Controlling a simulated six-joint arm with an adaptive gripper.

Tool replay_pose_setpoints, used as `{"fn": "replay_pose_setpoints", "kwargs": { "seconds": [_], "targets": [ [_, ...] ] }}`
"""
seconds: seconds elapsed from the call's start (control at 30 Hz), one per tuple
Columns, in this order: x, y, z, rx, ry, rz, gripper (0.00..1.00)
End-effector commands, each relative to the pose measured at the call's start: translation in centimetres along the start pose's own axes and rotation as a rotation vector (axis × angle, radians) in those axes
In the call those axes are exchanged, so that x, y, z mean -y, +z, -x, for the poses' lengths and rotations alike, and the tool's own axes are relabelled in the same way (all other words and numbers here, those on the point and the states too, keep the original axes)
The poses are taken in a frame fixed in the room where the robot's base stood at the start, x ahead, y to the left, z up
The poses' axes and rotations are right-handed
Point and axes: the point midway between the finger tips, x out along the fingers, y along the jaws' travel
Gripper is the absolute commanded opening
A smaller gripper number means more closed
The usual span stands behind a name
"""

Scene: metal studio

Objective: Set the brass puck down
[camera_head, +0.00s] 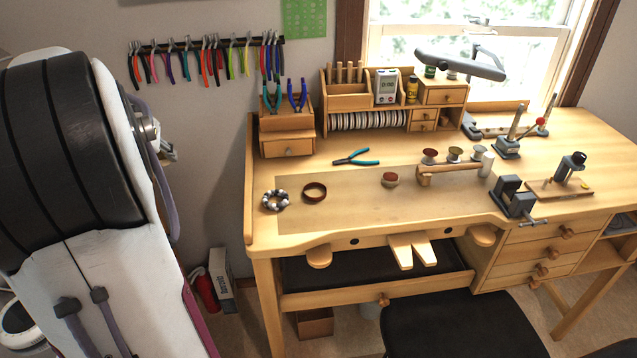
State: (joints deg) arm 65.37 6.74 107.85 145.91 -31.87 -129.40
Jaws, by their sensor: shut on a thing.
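I cannot make out a brass puck in the head view. My gripper is not in view; only large white and black parts of my arm show at the left, and they hide what is behind them. The wooden workbench (345,225) fills the middle and right. A small round reddish-brown piece (390,180) sits on its top, and I cannot tell what it is made of.
A beaded bracelet (275,201), a brown ring-shaped band (314,192), teal pliers (356,157) and a mallet (455,170) lie on the bench. A vise (513,198) stands right. An organizer (348,97) stands at the back. The bench's front middle is clear.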

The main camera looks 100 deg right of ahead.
Motion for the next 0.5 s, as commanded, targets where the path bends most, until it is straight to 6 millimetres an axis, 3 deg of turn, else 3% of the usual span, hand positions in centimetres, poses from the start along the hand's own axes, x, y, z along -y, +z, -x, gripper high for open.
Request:
{"fn": "replay_pose_setpoints", "kwargs": {
  "seconds": [0.5],
  "targets": [
    [-14.1, -3.0, -2.8, 0.001, 0.171, -0.194, 0.12]
  ]
}}
